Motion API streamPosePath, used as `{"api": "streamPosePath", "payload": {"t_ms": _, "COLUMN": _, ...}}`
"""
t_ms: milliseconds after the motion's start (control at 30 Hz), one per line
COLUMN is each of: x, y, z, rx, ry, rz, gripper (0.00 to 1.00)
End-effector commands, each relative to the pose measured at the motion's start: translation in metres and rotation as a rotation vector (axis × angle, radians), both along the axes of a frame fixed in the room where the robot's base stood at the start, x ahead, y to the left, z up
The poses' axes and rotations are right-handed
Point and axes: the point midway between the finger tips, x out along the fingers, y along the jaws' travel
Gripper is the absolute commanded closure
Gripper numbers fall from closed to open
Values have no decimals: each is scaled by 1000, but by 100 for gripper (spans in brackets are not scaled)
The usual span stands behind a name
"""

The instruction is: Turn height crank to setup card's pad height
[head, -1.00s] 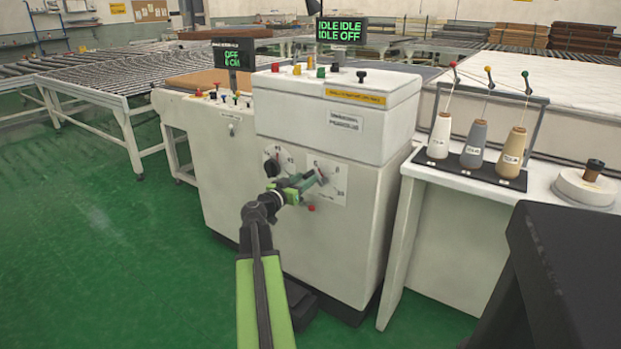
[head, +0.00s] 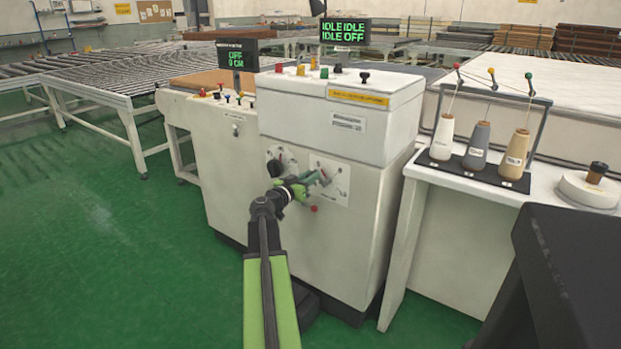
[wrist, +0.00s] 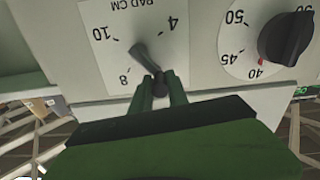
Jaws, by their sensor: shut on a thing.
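The height crank (wrist: 143,58) is a grey arm with a dark handle on a white dial plate (wrist: 110,30) marked PAD CM, upside down in the wrist view. My gripper (wrist: 160,88) is shut on the crank's handle. In the head view my gripper (head: 304,186) is at the right dial plate (head: 337,190) on the machine's front. The small display (head: 237,54) reads OFF and 9 CM. I cannot pick out a readable setup card.
A black knob (wrist: 286,38) with its own dial, showing 40, 45 and 50, sits beside the crank. A red button (head: 314,209) is below the crank. A table (head: 420,176) with thread cones stands at right. A dark block (head: 575,250) fills the lower right. Green floor is open at left.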

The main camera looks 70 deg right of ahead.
Motion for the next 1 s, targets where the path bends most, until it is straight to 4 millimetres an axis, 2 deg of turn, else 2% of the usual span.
{"api": "streamPosePath", "payload": {"t_ms": 267, "x": 1, "y": 9, "z": -1, "rx": 3, "ry": 3, "rz": -2, "gripper": 100}}
{"api": "streamPosePath", "payload": {"t_ms": 1000, "x": 4, "y": 8, "z": -3, "rx": 16, "ry": 63, "rz": 1, "gripper": 100}}
